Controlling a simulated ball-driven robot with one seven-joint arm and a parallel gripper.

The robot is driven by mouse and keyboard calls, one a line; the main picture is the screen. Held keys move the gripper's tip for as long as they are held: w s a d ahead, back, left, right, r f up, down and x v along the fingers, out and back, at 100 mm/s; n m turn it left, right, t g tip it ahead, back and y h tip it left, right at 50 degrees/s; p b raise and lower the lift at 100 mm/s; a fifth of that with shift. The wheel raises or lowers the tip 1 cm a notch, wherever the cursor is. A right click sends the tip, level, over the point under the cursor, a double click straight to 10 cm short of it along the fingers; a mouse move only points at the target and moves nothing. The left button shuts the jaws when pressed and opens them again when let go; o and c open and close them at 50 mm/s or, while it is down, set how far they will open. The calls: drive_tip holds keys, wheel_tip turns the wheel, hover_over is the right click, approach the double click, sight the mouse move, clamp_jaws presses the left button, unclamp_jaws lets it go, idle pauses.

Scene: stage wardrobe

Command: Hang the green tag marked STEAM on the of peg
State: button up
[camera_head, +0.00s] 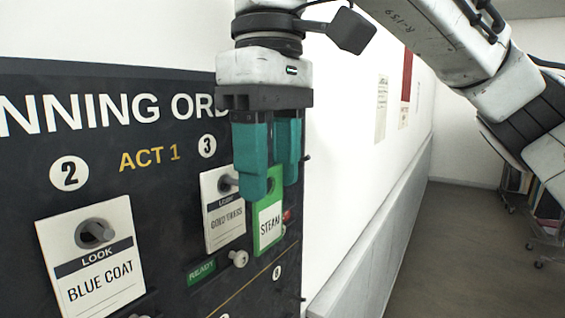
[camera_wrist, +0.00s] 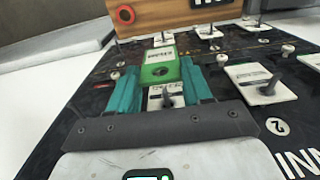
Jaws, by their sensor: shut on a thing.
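The green tag marked STEAM (camera_head: 268,226) hangs upright below my gripper (camera_head: 270,188), whose teal fingers are shut on its upper part. The tag is close in front of the dark board (camera_head: 150,220), at the right of the card under number 3. In the wrist view the green tag (camera_wrist: 157,73) lies between the fingertips of my gripper (camera_wrist: 160,68), and its hole shows dark. I cannot tell whether a peg passes through the hole. The task's peg name is unclear, and I cannot tell which peg it means.
A BLUE COAT card (camera_head: 92,262) hangs on a peg under number 2. A white card (camera_head: 222,215) hangs under number 3, partly behind a finger. A small pale knob (camera_head: 238,258) sits beside the READY label (camera_head: 201,272).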

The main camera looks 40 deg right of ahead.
sight(237, 179)
drive_tip(key=shift+w+a+f, duration=0.1)
drive_tip(key=shift+w+a, duration=0.2)
drive_tip(key=shift+w, duration=0.6)
drive_tip(key=shift+w+a+f, duration=0.1)
drive_tip(key=shift+w+a, duration=0.15)
drive_tip(key=shift+w, duration=0.6)
drive_tip(key=shift+w+a+f, duration=0.15)
drive_tip(key=shift+w+f, duration=0.05)
drive_tip(key=shift+w, duration=0.4)
drive_tip(key=o, duration=1.3)
drive_tip(key=shift+o, duration=0.2)
drive_tip(key=shift+s+r, duration=0.1)
